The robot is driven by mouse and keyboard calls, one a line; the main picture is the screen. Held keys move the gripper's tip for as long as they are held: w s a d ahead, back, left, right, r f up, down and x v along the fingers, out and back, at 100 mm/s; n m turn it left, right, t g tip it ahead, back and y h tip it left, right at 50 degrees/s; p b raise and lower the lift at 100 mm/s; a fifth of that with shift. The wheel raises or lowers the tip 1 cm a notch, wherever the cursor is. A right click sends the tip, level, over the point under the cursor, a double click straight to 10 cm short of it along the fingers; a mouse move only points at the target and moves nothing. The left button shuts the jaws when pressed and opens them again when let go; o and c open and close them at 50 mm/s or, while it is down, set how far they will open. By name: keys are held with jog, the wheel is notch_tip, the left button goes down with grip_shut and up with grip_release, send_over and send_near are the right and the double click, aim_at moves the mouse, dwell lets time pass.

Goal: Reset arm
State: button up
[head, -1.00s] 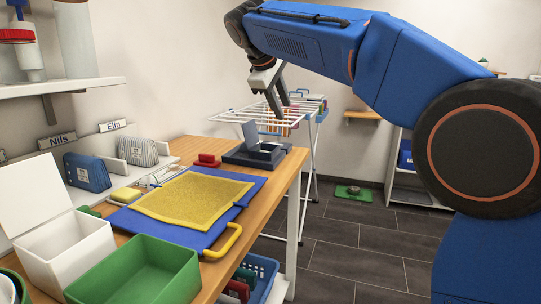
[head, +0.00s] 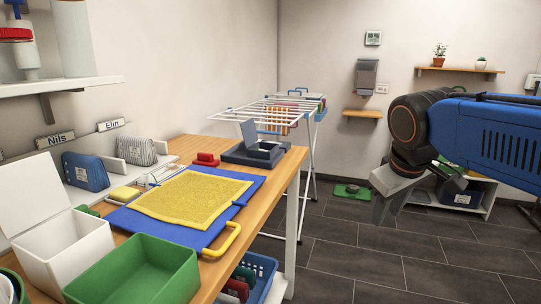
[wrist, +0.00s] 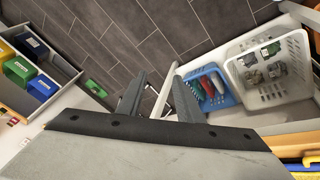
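My gripper (head: 385,215) hangs in front of the floor at the right of the head view, clear of the table, with its fingers pointing down. In the wrist view its two fingers (wrist: 158,88) stand apart, with floor and a pale table leg showing between them. It is open and empty. My blue arm reaches in from the right edge of the head view.
The wooden table (head: 270,205) at left holds a yellow cloth (head: 190,198) on a blue mat, a green box (head: 130,272) and a white box (head: 75,250). A drying rack (head: 270,112) stands behind. Baskets (wrist: 265,70) sit below. Open floor lies in the middle.

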jog(key=s+d+f+m, duration=0.1)
jog(key=s+f+m, duration=0.1)
jog(key=s+f, duration=0.5)
jog(key=s+d+f+m+y, duration=0.1)
jog(key=s+f+m, duration=0.1)
jog(key=s+f, duration=0.5)
jog(key=shift+d+f+m, duration=0.3)
jog(key=shift+d+f, duration=0.1)
jog(key=shift+f, duration=0.4)
jog(key=shift+s+a, duration=0.1)
